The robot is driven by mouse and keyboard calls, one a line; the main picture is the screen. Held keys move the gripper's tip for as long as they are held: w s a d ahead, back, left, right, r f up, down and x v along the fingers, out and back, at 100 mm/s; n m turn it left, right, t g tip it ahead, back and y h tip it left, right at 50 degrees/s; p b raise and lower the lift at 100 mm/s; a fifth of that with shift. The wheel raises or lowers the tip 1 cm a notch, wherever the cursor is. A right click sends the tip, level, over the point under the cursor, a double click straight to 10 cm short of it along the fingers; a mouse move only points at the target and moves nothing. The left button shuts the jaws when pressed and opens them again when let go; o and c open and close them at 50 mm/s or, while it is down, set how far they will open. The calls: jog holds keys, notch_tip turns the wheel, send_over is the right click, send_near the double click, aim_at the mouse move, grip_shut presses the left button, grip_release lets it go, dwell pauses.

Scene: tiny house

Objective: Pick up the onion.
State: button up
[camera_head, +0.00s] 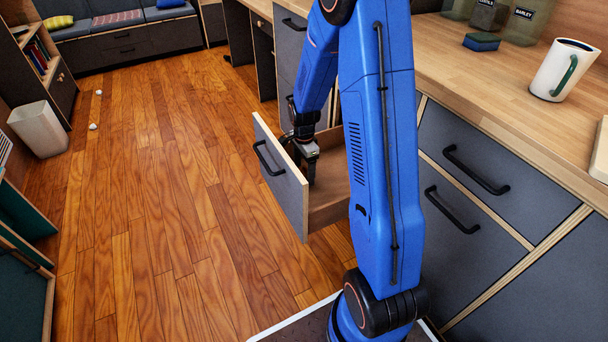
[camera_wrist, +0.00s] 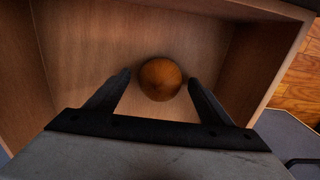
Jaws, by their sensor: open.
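The onion (camera_wrist: 160,79) is a round orange-brown ball on the bottom of the open drawer. In the wrist view it sits between the tips of my gripper (camera_wrist: 160,82), with a gap to each finger. My gripper is open and empty, pointing down into the drawer. The open drawer (camera_head: 283,178) shows in the head view with its grey front pulled out; my gripper (camera_head: 309,178) is inside it there, just behind the front panel. The onion is hidden in the head view.
The drawer's wooden walls (camera_wrist: 262,65) surround my gripper closely.

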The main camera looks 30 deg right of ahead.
jog(key=shift+f, duration=0.15)
jog(key=c, duration=1.2)
